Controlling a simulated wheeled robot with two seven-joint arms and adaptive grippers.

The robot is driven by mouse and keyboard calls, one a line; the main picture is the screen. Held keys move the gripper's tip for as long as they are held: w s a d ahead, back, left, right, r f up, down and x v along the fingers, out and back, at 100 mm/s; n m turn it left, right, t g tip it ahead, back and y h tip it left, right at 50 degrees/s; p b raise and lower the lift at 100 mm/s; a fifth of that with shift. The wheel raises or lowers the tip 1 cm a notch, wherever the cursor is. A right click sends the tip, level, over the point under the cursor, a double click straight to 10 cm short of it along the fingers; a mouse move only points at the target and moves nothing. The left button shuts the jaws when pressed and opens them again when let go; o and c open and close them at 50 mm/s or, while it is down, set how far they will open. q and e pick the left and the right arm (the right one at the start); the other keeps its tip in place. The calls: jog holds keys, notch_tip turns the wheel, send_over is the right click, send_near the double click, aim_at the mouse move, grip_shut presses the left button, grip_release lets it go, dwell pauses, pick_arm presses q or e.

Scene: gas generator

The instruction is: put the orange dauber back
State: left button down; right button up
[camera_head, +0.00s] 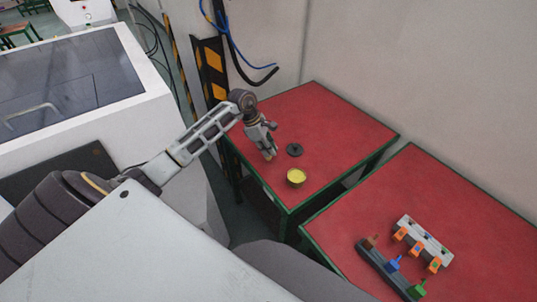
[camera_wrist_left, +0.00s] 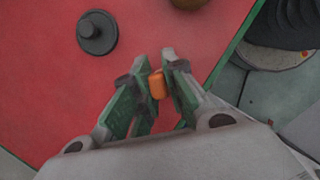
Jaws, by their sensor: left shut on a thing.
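My left gripper (camera_head: 269,156) is over the far red-topped table, to the left of an open tin with yellow contents (camera_head: 296,177). In the left wrist view its fingers (camera_wrist_left: 159,80) are shut on a small orange piece (camera_wrist_left: 157,86), which I take to be the orange dauber. Most of the piece is hidden between the fingers. On the near right table, a dark rack (camera_head: 377,268) holds a brown-orange (camera_head: 370,242), a blue (camera_head: 393,263) and a green (camera_head: 417,289) piece. My right gripper is not in view.
A black round lid (camera_head: 294,150) lies beside the tin; it shows in the left wrist view (camera_wrist_left: 97,32). A light grey holder (camera_head: 424,239) with orange blocks stands behind the dark rack. A gap separates the tables. A striped post (camera_head: 213,70) stands at the wall.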

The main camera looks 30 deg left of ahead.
pick_arm(q)
jog(key=shift+f, duration=1.6)
jog(key=shift+f, duration=0.1)
jog(key=c, duration=1.5)
grip_release()
jog(key=shift+o, duration=0.2)
jog(key=v, duration=1.2)
jog(key=shift+b, duration=0.4)
jog(key=shift+s, duration=0.1)
